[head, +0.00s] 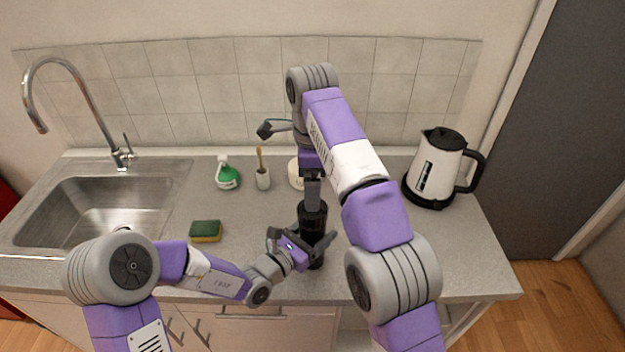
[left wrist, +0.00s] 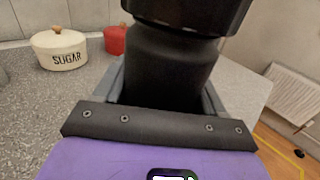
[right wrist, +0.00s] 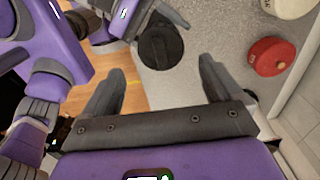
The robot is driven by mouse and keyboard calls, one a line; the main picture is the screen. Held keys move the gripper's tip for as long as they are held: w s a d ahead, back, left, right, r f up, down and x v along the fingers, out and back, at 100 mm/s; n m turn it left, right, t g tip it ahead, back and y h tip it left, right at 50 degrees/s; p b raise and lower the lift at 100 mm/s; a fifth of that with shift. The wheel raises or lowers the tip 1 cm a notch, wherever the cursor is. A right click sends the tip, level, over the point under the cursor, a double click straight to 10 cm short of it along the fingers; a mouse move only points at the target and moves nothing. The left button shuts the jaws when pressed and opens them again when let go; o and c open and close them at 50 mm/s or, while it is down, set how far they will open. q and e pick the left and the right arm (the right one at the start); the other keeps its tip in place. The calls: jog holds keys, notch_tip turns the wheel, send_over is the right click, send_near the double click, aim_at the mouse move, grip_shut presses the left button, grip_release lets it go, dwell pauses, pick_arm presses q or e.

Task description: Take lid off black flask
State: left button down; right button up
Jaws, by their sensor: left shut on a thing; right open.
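The black flask (head: 314,221) stands upright near the counter's front edge, with its wide dark lid on top. In the left wrist view its body (left wrist: 168,66) sits between my left fingers, with the lid (left wrist: 190,10) above them. My left gripper (head: 303,243) is shut on the flask body from the front left. My right gripper (head: 312,192) is open and points down above the lid. In the right wrist view the round lid (right wrist: 160,46) lies beyond the open, empty fingers. My right arm hides part of the counter behind the flask.
A white kettle (head: 437,167) stands at the right. A sponge (head: 205,231), a green bottle (head: 228,174) and a brush cup (head: 263,179) stand left of the flask. A sugar pot (left wrist: 59,50) and a red pot (right wrist: 271,56) are behind. The sink (head: 96,207) is far left.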

jog(key=m, duration=0.9)
jog(key=shift+r, duration=0.1)
send_over(311, 236)
jog(key=w, duration=0.3)
jog(key=shift+d+f, duration=0.15)
jog(key=shift+f, duration=3.8)
